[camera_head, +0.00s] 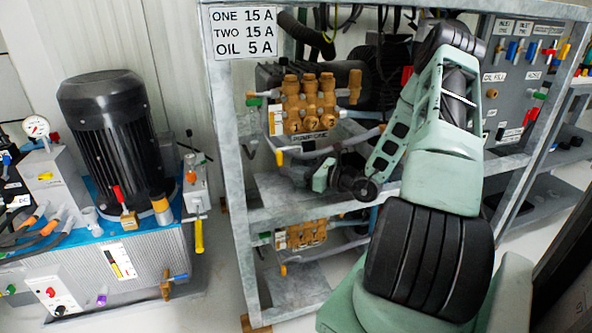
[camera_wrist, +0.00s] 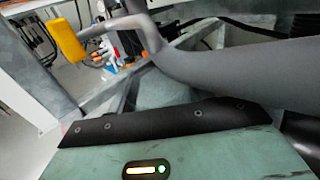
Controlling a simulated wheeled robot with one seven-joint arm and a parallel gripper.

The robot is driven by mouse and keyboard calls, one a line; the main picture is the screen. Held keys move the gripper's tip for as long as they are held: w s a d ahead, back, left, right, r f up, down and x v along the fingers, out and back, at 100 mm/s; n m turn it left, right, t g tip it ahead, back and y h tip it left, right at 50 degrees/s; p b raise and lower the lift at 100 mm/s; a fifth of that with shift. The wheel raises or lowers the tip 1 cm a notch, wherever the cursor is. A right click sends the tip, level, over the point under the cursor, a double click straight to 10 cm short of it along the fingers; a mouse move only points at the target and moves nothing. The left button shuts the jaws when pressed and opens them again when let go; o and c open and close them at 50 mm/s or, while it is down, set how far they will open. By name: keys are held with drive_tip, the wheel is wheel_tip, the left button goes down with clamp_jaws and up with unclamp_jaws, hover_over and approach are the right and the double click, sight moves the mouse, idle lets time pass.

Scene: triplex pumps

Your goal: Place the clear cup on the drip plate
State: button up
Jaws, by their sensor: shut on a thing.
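My gripper (camera_head: 322,174) is in the frame's middle bay, just below the upper pump (camera_head: 308,105). Its green body fills the bottom of the wrist view. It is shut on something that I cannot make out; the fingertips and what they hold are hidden. I cannot make out the clear cup for certain; a small pale, translucent piece (camera_head: 90,216) stands on the blue-topped unit at the left. I cannot pick out the drip plate either; a bare grey shelf (camera_head: 268,188) lies below the pump, left of my gripper.
A grey hose with a yellow handle (camera_wrist: 68,38) passes close over my gripper; the handle also shows in the head view (camera_head: 279,157). The frame's upright (camera_head: 232,170) stands to the left. A second pump (camera_head: 306,234) sits below. A black motor (camera_head: 105,130) is far left.

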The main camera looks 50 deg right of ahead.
drive_tip(key=shift+f, duration=0.1)
drive_tip(key=o, duration=0.9)
drive_tip(key=shift+o, duration=0.2)
drive_tip(key=shift+s+d+r, duration=0.1)
drive_tip(key=shift+s+r, duration=0.1)
drive_tip(key=shift+s, duration=0.05)
drive_tip(key=p+v, duration=0.3)
drive_tip(key=v, duration=0.8)
drive_tip(key=shift+s+d, duration=0.1)
drive_tip(key=shift+s, duration=0.2)
